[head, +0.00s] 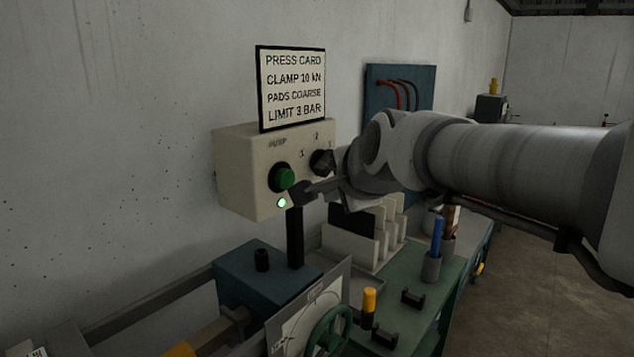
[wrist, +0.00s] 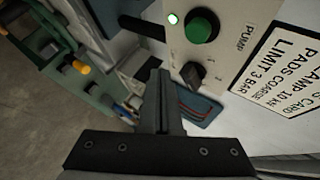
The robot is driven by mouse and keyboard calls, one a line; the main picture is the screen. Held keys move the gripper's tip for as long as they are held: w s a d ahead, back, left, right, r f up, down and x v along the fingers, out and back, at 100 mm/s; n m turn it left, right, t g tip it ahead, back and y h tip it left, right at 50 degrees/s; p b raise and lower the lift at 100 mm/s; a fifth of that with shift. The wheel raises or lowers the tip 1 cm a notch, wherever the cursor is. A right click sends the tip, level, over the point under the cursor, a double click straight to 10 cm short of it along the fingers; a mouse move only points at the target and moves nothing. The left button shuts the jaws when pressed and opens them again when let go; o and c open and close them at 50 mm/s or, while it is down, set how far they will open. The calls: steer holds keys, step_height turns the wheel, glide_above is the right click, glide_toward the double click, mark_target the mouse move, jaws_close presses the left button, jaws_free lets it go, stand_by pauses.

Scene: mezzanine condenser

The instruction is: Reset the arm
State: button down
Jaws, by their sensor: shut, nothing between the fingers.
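My gripper (head: 298,197) is shut and empty. In the head view its tip is in front of the lower part of a cream control box, close to the green button and a lit lamp; I cannot tell whether it touches the box. My arm reaches in from the right. In the wrist view the shut fingers (wrist: 160,78) point toward the box, below the black selector knob (wrist: 193,74). The control box (head: 240,165) carries a green button (head: 282,177), also in the wrist view (wrist: 202,26), and a glowing lamp (head: 281,203). The knob (head: 321,162) is partly hidden by my arm.
A sign (head: 293,100) stands on the box. Below are a blue block (head: 240,280), a green handwheel (head: 328,335) and a green bench (head: 400,300) with a cup (head: 431,268) and a yellow-topped item (head: 369,300). Open floor (head: 530,290) lies at right.

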steer(key=s+d+f+n+g+h, duration=0.1)
steer(key=s+d+f+n, duration=0.3)
steer(key=s, duration=0.3)
steer(key=s+d+f+n+g+h, duration=0.1)
steer(key=s+d+f+n+g, duration=0.1)
steer(key=s+d+f+n, duration=0.2)
steer(key=s+d+f+n+g+h, duration=0.1)
steer(key=s+d+f+n, duration=0.3)
steer(key=s, duration=0.7)
step_height(320, 180, down, 3)
steer(key=shift+s+d+r+n+g+h, duration=0.15)
steer(key=shift+d+n+g+h, duration=0.15)
steer(key=shift+n+g, duration=0.3)
